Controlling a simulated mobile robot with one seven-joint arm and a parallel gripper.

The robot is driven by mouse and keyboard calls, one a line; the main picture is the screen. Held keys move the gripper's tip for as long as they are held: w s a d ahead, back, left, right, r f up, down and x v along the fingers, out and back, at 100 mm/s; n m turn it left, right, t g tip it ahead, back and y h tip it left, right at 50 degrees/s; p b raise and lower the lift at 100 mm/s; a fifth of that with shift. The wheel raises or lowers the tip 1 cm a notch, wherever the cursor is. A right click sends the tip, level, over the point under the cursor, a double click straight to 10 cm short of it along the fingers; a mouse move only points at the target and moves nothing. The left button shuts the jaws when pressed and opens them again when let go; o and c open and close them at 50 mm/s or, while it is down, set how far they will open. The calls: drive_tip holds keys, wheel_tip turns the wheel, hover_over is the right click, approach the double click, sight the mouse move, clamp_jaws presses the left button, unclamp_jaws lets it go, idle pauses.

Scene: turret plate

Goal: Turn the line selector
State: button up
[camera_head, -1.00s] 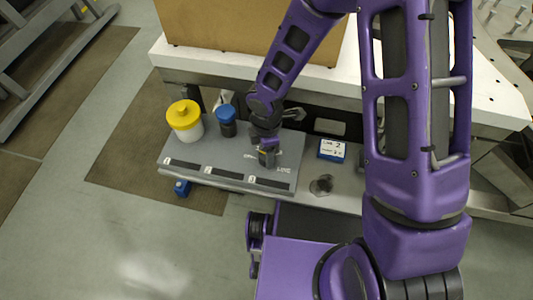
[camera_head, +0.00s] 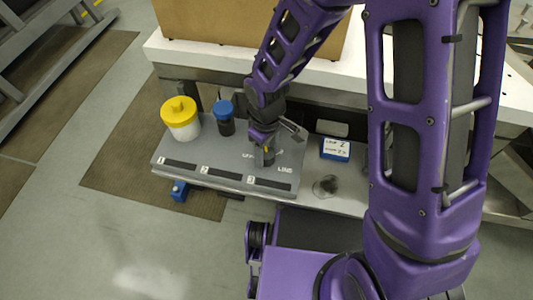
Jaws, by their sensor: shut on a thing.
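A grey plate (camera_head: 222,153) with positions marked 1, 2 and 3 lies on the low shelf, and "LINE" is printed near its right end. My gripper (camera_head: 265,152) points down over the right part of the plate, beside that lettering. It is shut on a small dark piece (camera_head: 268,159), apparently the line selector. The fingers and wrist hide most of it, so its pointing direction cannot be told. A small blue and white card block (camera_head: 335,149) with writing stands to the right of the plate; its text is too small to read surely.
A white jar with a yellow lid (camera_head: 180,118) and a dark jar with a blue lid (camera_head: 224,117) stand at the plate's back left. A white worktop (camera_head: 200,62) with a cardboard box (camera_head: 208,25) overhangs behind.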

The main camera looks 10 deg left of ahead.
sight(266, 153)
drive_tip(key=shift+m+b, duration=0.75)
drive_tip(key=shift+m, duration=1.05)
drive_tip(key=o, duration=1.4)
wheel_tip(266, 153, up, 18)
drive_tip(key=p, duration=0.3)
drive_tip(key=shift+f+p, duration=0.25)
drive_tip(key=shift+p, duration=0.15)
drive_tip(key=shift+a, duration=0.1)
